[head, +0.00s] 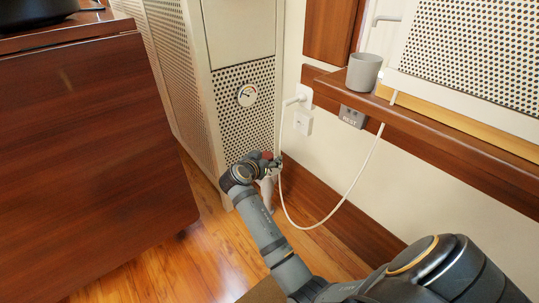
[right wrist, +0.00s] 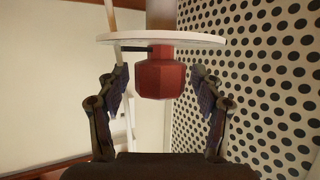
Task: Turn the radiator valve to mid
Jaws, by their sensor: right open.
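The red faceted valve knob (right wrist: 160,76) shows in the right wrist view below a white disc (right wrist: 160,38) with a dark pointer bar at its left. A light pipe (right wrist: 160,14) runs above the disc. My right gripper (right wrist: 159,88) is open, with one finger on each side of the knob and gaps visible between. In the head view the right gripper (head: 268,162) is at the lower right corner of the perforated radiator cover (head: 250,118), and a bit of red shows there. The gripper hides most of the valve. My left gripper is not in view.
A round gauge (head: 247,95) sits on the cover. A white cable (head: 345,195) hangs from the wall sockets (head: 303,122) close to my right gripper. A grey cup (head: 364,72) stands on the wooden shelf (head: 450,125). A wooden cabinet (head: 90,150) is at left; floor between is clear.

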